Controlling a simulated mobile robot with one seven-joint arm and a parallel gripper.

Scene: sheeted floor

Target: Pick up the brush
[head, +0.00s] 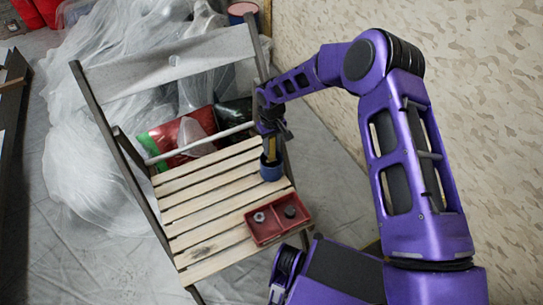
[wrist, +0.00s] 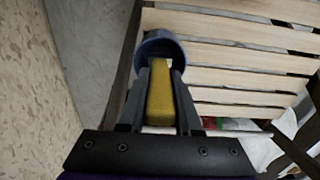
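The brush shows as a yellow handle (wrist: 160,95) standing up out of a blue cup (head: 271,168). The cup sits at the right rear of the slatted wooden seat (head: 205,205). It also shows in the wrist view (wrist: 160,42). My gripper (head: 271,135) points down over the cup. In the wrist view, my gripper (wrist: 161,80) has one finger close along each side of the handle and appears shut on it. The brush's lower end is hidden inside the cup, and I see no clear lift out of it.
The chair's backrest (head: 170,62) rises behind the seat. Plastic sheeting (head: 85,150) covers the floor at left, and a patterned wall (head: 460,70) stands at right.

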